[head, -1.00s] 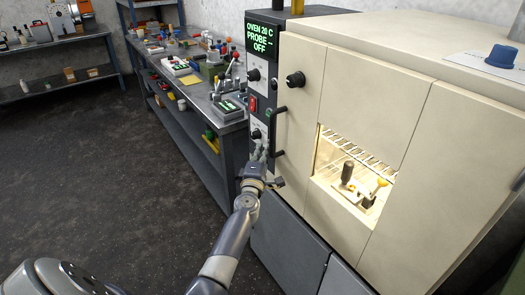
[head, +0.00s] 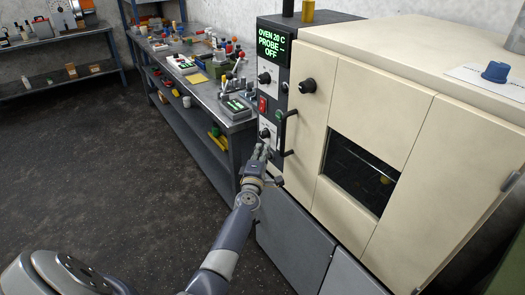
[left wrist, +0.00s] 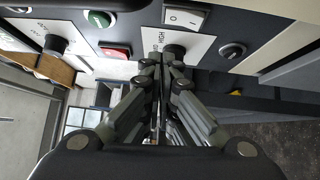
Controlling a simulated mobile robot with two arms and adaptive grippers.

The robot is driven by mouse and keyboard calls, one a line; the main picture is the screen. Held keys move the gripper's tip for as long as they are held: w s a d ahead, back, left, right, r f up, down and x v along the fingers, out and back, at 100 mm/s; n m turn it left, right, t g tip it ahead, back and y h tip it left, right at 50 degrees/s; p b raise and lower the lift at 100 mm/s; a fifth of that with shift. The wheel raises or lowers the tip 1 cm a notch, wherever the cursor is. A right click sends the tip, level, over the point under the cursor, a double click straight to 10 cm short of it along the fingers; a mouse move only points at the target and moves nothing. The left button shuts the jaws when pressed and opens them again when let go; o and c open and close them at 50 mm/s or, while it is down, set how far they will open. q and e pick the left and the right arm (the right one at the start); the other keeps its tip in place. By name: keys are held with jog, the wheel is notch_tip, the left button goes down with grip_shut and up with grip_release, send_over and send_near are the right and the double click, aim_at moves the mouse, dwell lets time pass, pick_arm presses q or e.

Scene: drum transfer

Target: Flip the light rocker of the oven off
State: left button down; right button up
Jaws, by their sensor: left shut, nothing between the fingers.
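The oven (head: 375,80) stands at the right, its window (head: 360,172) dark in the head view. A white rocker marked O and I (left wrist: 185,17) shows on the control panel in the left wrist view; I cannot make it out clearly in the head view. My left gripper (head: 263,152) is shut and empty, in front of the lower panel. In the left wrist view its fingertips (left wrist: 163,60) are close to the lower knob (left wrist: 175,50), just below the rocker in the picture. I cannot tell whether they touch the panel. My right gripper is not in view.
A red switch (head: 263,105), a green button (left wrist: 99,18) and an upper knob (head: 265,78) are on the panel. A black door handle (head: 283,135) juts out beside it. A workbench with tools (head: 205,85) stands left of the oven. The dark floor at left is clear.

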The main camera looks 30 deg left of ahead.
pick_arm(q)
jog(key=p+v, duration=0.2)
jog(key=v, duration=0.7)
jog(key=shift+d+r, duration=0.35)
jog(key=shift+r, duration=0.1)
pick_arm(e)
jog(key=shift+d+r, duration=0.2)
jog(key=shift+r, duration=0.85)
pick_arm(q)
jog(key=shift+w+f, duration=0.1)
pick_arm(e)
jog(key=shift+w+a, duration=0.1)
